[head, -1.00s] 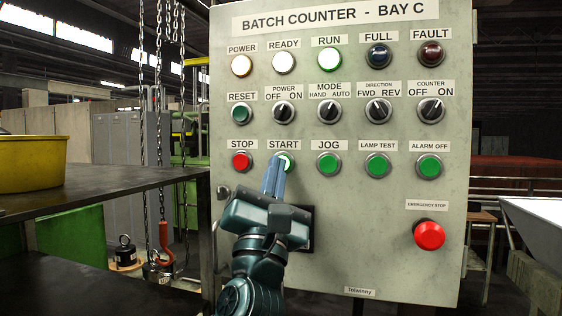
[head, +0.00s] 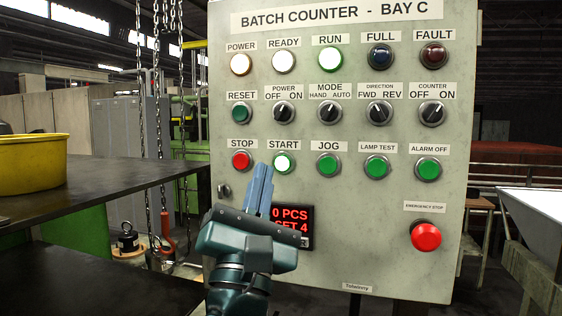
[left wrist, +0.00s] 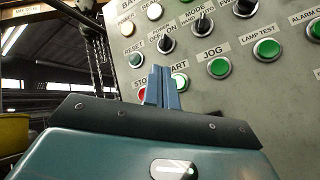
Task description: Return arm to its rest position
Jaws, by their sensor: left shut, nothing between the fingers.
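My left gripper (head: 260,182) is shut and empty, its blue fingers pointing up. In the head view it is in front of the control panel (head: 400,225), below and left of the START button (head: 283,163), which glows white-green. The fingers seem clear of the button. In the left wrist view the gripper (left wrist: 162,78) partly covers the START button (left wrist: 180,82). The POWER (head: 240,64), READY (head: 283,62) and RUN (head: 329,60) lamps are lit. A red display (head: 294,222) reads 0 PCS and SET 4, partly hidden by my gripper. My right gripper is not in view.
A dark table (head: 120,185) with a yellow tub (head: 30,165) stands at left, close to my arm. Chains with a red hook (head: 168,222) hang behind it. A red emergency stop (head: 426,236) projects from the panel at lower right. A white chute (head: 530,228) is at far right.

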